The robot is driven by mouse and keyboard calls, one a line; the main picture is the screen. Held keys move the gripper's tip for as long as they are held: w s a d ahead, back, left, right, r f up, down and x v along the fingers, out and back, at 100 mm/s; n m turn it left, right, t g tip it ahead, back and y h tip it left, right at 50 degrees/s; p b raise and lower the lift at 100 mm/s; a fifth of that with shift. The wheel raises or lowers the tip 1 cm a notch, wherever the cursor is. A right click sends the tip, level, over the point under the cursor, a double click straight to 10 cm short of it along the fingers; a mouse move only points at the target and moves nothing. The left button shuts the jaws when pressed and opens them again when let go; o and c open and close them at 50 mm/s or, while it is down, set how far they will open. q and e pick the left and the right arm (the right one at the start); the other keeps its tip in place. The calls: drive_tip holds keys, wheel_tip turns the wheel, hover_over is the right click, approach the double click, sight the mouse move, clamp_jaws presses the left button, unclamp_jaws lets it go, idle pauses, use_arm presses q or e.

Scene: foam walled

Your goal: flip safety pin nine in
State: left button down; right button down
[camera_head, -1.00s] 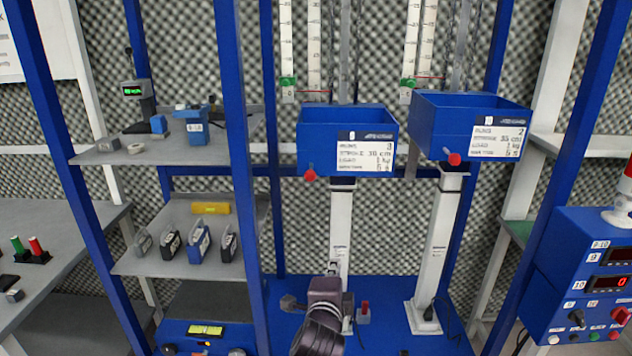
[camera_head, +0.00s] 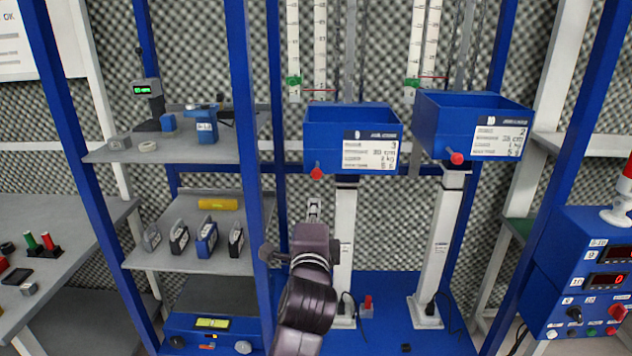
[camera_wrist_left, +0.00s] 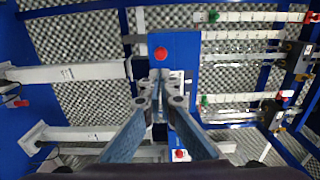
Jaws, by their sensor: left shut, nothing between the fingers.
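Safety pin nine shows as a red round knob (camera_head: 316,173) under the front left corner of the left blue box (camera_head: 322,140). In the left wrist view the red knob (camera_wrist_left: 160,53) is just past the fingertips, with a gap. My left gripper (camera_head: 314,204) points up below the knob in the head view, in front of the left white post (camera_head: 345,225). In the left wrist view its fingertips (camera_wrist_left: 160,76) are together with nothing between them. The pin's shaft behind the knob cannot be made out. My right gripper is out of view.
A second blue box (camera_head: 450,125) with its own red knob (camera_head: 457,158) stands to the right. Blue frame uprights (camera_head: 247,190) and shelves with small parts are left of my arm. A control box (camera_head: 590,265) is at the right.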

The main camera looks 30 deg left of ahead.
sight(316, 176)
use_arm(q)
drive_tip(key=p+x, duration=0.2)
drive_tip(key=x, duration=1)
drive_tip(key=shift+p, duration=0.4)
drive_tip(key=shift+w+a, duration=0.1)
drive_tip(key=shift+a, duration=0.05)
drive_tip(key=shift+x, duration=1.75)
drive_tip(key=shift+r, duration=0.15)
